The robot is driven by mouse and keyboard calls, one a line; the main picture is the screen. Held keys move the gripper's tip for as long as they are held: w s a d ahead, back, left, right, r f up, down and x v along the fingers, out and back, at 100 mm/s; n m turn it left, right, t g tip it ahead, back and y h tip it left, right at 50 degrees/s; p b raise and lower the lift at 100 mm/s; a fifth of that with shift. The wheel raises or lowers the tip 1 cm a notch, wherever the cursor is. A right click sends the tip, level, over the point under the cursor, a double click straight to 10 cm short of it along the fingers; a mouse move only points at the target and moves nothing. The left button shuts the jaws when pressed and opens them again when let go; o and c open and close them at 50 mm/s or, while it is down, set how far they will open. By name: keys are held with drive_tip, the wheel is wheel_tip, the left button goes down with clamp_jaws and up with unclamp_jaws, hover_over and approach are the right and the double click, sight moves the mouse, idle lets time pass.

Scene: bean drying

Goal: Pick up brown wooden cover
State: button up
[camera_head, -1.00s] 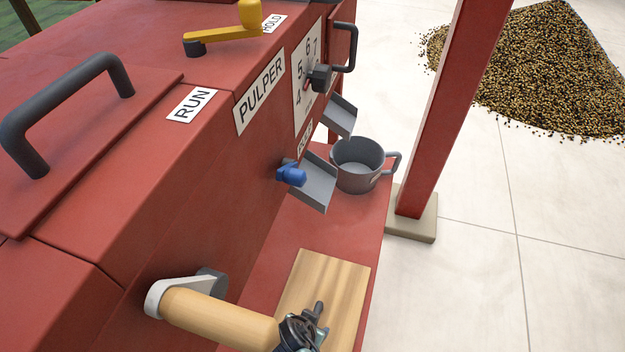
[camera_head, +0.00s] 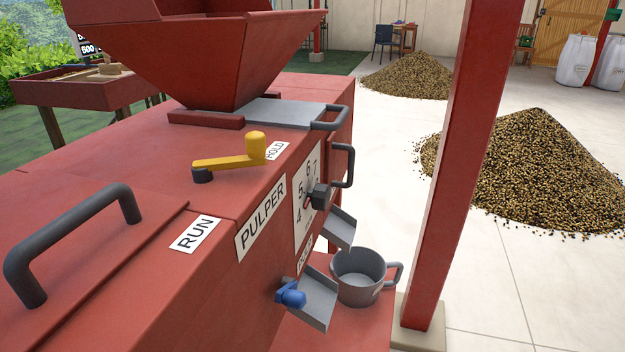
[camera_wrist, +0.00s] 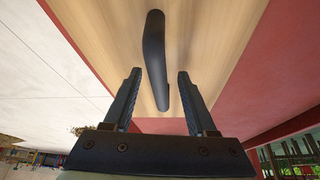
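The brown wooden cover (camera_wrist: 208,35) fills the upper middle of the wrist view as a light wood board with a dark bar handle (camera_wrist: 154,50). My gripper (camera_wrist: 159,74) is open, its two black fingers pointing at the board. The handle's near end shows between the fingers, with a gap on each side. I cannot tell how deep the handle sits between them. Neither the cover nor my gripper shows in the head view.
The red pulper (camera_head: 130,260) has a black handle (camera_head: 75,235), a yellow lever (camera_head: 230,160) and a blue knob (camera_head: 291,295). A grey cup (camera_head: 358,290) stands on the red ledge beside its chutes. A red post (camera_head: 455,170) rises to the right. Bean piles (camera_head: 535,175) lie on the floor.

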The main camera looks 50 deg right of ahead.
clamp_jaws()
drive_tip(key=shift+r, duration=0.1)
idle(1.1)
